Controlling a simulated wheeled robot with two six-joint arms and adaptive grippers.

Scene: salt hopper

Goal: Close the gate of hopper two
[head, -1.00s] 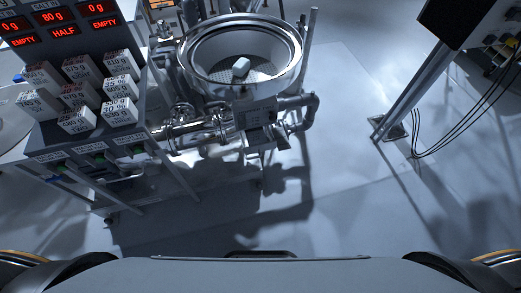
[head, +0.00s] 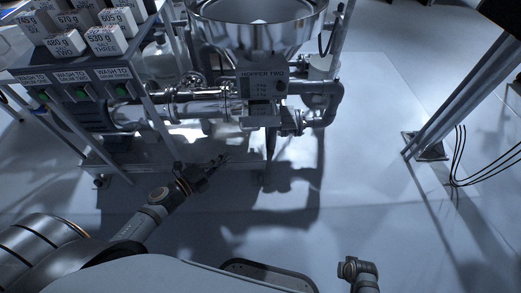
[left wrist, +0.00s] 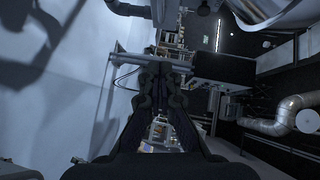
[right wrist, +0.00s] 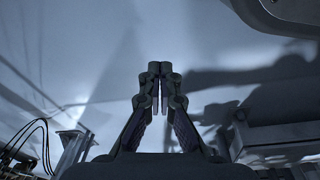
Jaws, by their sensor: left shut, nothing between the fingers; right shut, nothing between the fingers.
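Hopper two (head: 258,35) is a shiny round metal bowl at the top of the head view. Below it is a grey housing (head: 262,78) labelled HOPPER TWO. A metal outlet part (head: 260,115) sits under that housing; I cannot tell the gate's position. My left gripper (head: 220,161) is below and left of the housing, apart from it. Its shut, empty fingers also show in the left wrist view (left wrist: 163,75). My right gripper shows in the right wrist view (right wrist: 159,72), shut and empty, pointing over pale floor.
A metal pipe with valves (head: 200,103) runs left from the housing. A grey rack (head: 110,68) holds several labelled white boxes (head: 68,44), with WASH TO labels and green switches on its front. A sloping post (head: 440,115) stands at right beside black cables. Floor between is clear.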

